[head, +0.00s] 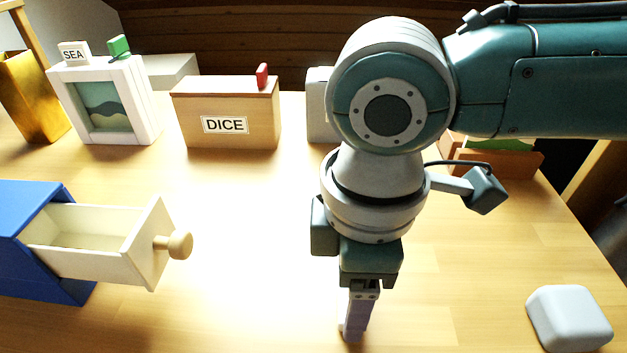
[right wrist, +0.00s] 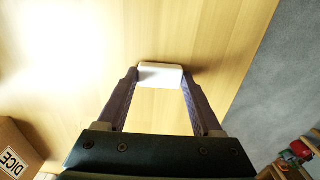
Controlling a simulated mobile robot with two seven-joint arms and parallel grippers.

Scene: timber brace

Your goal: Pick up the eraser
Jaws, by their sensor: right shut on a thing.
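The eraser, a small white block (right wrist: 160,70), shows in the right wrist view between the tips of my right gripper (right wrist: 160,76). The two fingers touch its ends, so the gripper is shut on it. In the head view my right gripper (head: 355,328) points down at the table, in the front middle, and its fingers largely hide the eraser. I cannot tell whether the eraser touches the table. My left gripper is not in view.
A blue cabinet (head: 30,198) with its cream drawer (head: 85,264) pulled out stands at the left. A DICE box (head: 226,137), a SEA picture box (head: 140,110) and a gold container (head: 36,95) stand at the back. A pale rounded block (head: 568,318) lies at the front right. The middle table (head: 240,230) is clear.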

